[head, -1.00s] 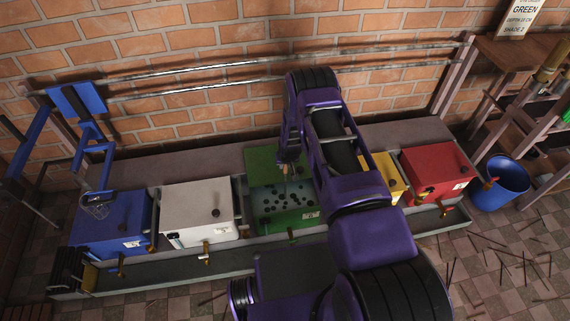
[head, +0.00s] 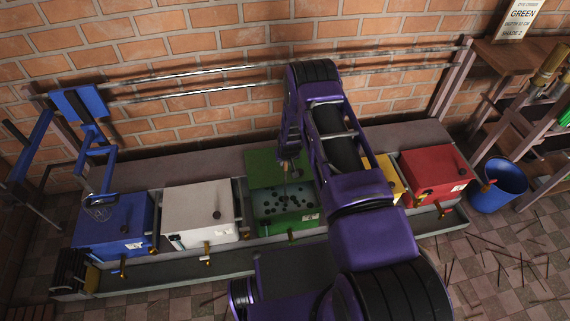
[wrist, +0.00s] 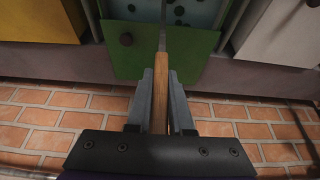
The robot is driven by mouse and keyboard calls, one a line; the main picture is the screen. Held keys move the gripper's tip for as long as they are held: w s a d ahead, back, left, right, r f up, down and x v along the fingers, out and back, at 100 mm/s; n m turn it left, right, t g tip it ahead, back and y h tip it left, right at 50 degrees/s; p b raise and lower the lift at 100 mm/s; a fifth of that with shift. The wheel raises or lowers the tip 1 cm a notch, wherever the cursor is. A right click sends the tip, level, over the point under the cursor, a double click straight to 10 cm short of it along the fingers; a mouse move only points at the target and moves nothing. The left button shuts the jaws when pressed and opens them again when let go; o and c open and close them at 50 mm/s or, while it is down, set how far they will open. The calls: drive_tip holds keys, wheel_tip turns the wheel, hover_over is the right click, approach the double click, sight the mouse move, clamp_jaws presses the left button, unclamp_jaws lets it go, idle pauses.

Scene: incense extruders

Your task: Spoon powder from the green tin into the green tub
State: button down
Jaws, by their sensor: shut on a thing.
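The green tub (head: 285,222) stands in the middle of the row of tubs. Its inside is pale teal with several dark spots, and its green back part also shows in the wrist view (wrist: 190,55). My gripper (head: 288,160) is over the tub's back half, partly hidden by my arm. In the wrist view, my gripper (wrist: 160,78) is shut on the wooden handle of a spoon (wrist: 160,92). The spoon's thin metal shaft reaches out over the teal area. Its bowl is not clearly visible. I cannot make out the green tin.
A white tub (head: 195,212) and a blue tub (head: 112,225) stand to the left. A yellow tub (head: 386,175), partly behind my arm, and a red tub (head: 435,175) stand to the right. A blue bucket (head: 498,190) and wooden shelves (head: 515,55) are farther right. Thin sticks litter the floor.

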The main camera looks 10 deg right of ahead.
drive_tip(key=shift+r+p, duration=3.1)
drive_tip(key=shift+r, duration=3.4)
